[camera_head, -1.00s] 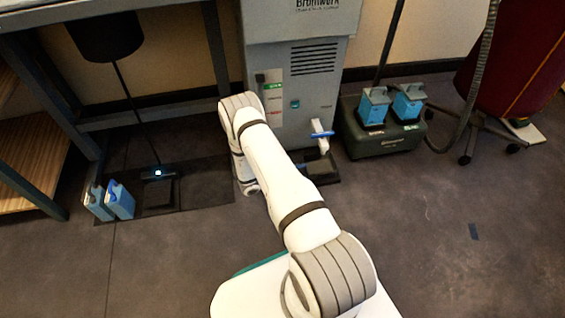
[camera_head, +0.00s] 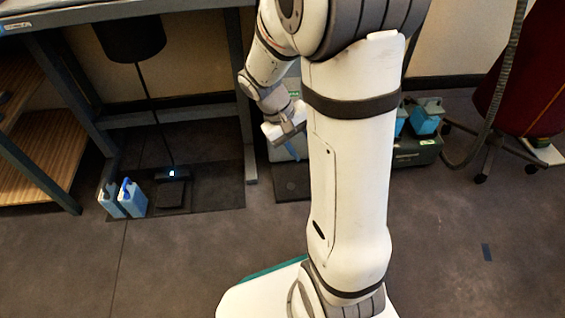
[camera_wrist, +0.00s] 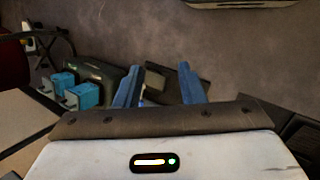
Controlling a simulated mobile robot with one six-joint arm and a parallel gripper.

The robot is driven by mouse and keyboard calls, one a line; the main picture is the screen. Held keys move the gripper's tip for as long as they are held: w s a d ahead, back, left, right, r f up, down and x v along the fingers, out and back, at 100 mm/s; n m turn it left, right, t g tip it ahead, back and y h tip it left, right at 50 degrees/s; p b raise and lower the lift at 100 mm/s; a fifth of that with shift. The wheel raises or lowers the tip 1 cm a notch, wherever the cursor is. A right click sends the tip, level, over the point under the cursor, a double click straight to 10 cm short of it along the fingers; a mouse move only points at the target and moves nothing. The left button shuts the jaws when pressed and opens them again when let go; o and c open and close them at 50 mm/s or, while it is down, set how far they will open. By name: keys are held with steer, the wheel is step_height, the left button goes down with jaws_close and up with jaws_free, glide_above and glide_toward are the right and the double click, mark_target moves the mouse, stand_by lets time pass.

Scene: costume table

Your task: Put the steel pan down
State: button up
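I cannot make out a steel pan in either view. My gripper (camera_head: 290,143) hangs in front of the grey machine, left of my large arm link. In the wrist view my gripper (camera_wrist: 158,84) shows two blue fingers standing well apart, with dark floor and a dark mat visible between them. A thin pale-blue piece shows beside the left finger; I cannot tell what it is. No pan shows between the fingers. My arm hides most of the machine and the floor just in front of it.
Blue containers (camera_head: 132,199) stand on a dark mat (camera_head: 215,187) by the bench. A dark case (camera_head: 415,151) with blue containers (camera_head: 426,116) on top stands at right; the case also shows in the wrist view (camera_wrist: 92,72). The front floor (camera_head: 450,250) is mostly clear.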

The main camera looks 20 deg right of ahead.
steer(key=s+a+r+t+y, duration=0.4)
steer(key=s+a+r, duration=0.3)
steer(key=s+a, duration=0.1)
steer(key=shift+s+a+r+y, duration=0.15)
steer(key=shift+s+a+y, duration=0.2)
steer(key=shift+s, duration=0.1)
step_height(320, 180, up, 40)
steer(key=t+p, duration=0.1)
steer(key=p, duration=3.5)
steer(key=shift+s+t+p, duration=0.25)
steer(key=shift+t+p, duration=0.05)
steer(key=shift+t, duration=0.1)
steer(key=shift+d+f, duration=0.15)
steer(key=shift+f, duration=0.05)
